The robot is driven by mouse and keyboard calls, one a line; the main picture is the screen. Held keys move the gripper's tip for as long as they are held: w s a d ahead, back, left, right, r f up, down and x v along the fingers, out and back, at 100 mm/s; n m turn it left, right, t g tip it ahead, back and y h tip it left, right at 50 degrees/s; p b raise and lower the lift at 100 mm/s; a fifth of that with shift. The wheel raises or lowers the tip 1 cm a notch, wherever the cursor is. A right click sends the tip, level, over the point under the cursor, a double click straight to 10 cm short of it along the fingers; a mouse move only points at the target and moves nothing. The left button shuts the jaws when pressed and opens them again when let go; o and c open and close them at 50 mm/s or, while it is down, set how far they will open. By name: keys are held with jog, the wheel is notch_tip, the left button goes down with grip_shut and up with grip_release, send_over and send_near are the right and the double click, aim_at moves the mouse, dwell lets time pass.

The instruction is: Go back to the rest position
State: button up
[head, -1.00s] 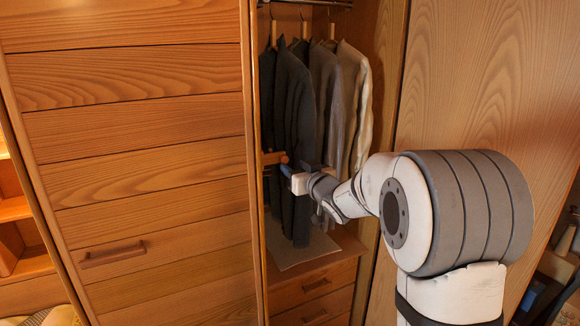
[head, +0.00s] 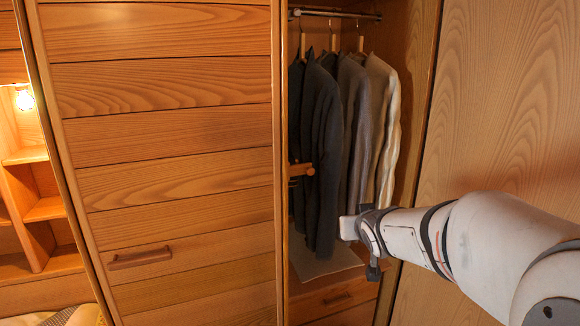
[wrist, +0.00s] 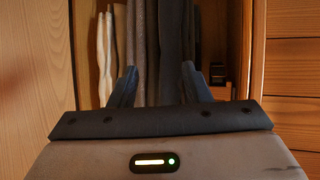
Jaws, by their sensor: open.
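My gripper (head: 362,228) is in front of the open wardrobe compartment, at the height of the jackets' lower part. In the wrist view my gripper (wrist: 158,72) has its two dark fingers spread apart, with nothing between them. Hanging clothes show beyond the fingers. In the head view the fingers are hard to make out. The wooden handle (head: 300,170) at the edge of the wardrobe opening is left of my gripper and apart from it.
Dark and light jackets (head: 327,150) hang from a rail (head: 335,14). A drawer (head: 338,299) is below them. A slatted wooden door (head: 170,160) with a handle (head: 140,258) is at left, and a plain wood panel (head: 505,100) at right. Lit shelves (head: 45,208) are at far left.

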jog(key=s+f+g, duration=0.3)
jog(key=s, duration=0.6)
jog(key=s+a+f+g, duration=0.1)
jog(key=s+f+g, duration=0.2)
jog(key=s, duration=0.6)
jog(key=s+f+g, duration=0.3)
jog(key=s, duration=0.6)
jog(key=shift+s+a+f+m+g+p, duration=0.2)
jog(key=shift+s+m+g+p, duration=0.1)
jog(key=shift+g, duration=0.1)
